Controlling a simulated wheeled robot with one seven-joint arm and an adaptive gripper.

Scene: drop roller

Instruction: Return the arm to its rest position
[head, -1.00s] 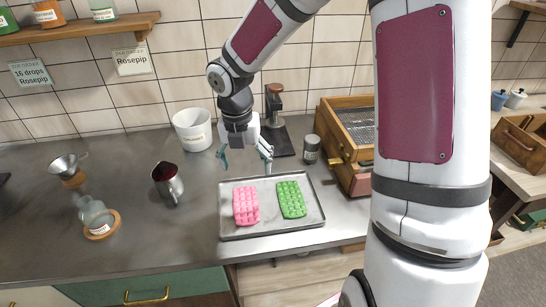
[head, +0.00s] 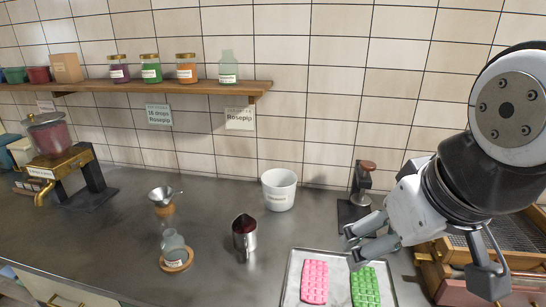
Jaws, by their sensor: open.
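My gripper (head: 419,258) is at the right of the head view, raised close to the camera. Its fingers are spread apart and nothing is between them. The arm's wrist and a round end cap fill the right edge. Below and left of the gripper, a metal tray (head: 333,298) lies on the counter. A pink mould (head: 315,281) and a green mould (head: 365,287) lie side by side on it. The gripper covers part of the tray's right side and the counter behind it.
A white bucket (head: 279,190), a dark-filled metal jug (head: 244,237), a glass flask (head: 174,250) and a funnel (head: 163,198) stand on the grey counter (head: 110,240). A press (head: 360,190) and wooden box (head: 460,255) are near the arm. A jar shelf (head: 190,88) runs above.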

